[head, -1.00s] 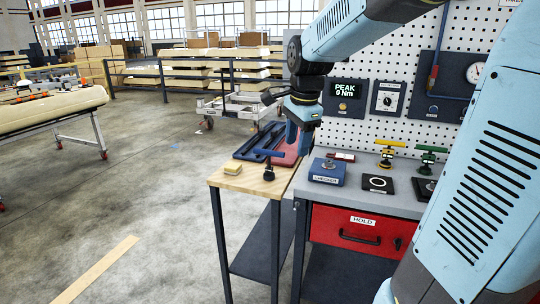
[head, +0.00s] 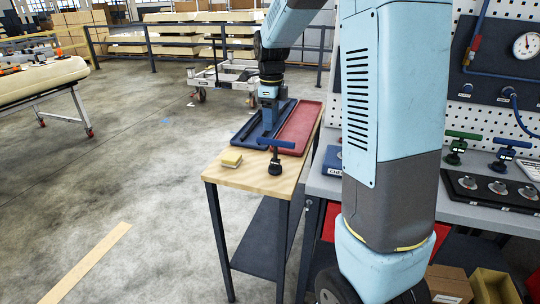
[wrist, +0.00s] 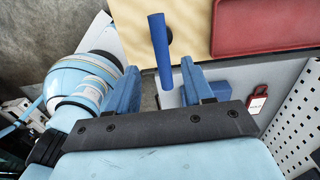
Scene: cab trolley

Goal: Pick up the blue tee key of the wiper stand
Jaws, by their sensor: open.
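A blue tee key (head: 276,144) stands upright near the front of the wooden-topped table (head: 252,178), with a blue crossbar and a dark stem and foot. My gripper (head: 269,128) points down close to the crossbar, over the blue tray side. In the wrist view my gripper (wrist: 160,68) is open, and the blue crossbar (wrist: 161,40) shows in the gap between its two blue fingers. I cannot tell whether a finger touches it. Another blue tee key (head: 512,143) stands on the grey bench at the right.
A dark blue tray (head: 245,128) and a red tray (head: 302,128) lie behind the key. A green tee key (head: 460,140) stands on the bench (head: 455,210). My arm hides part of the bench.

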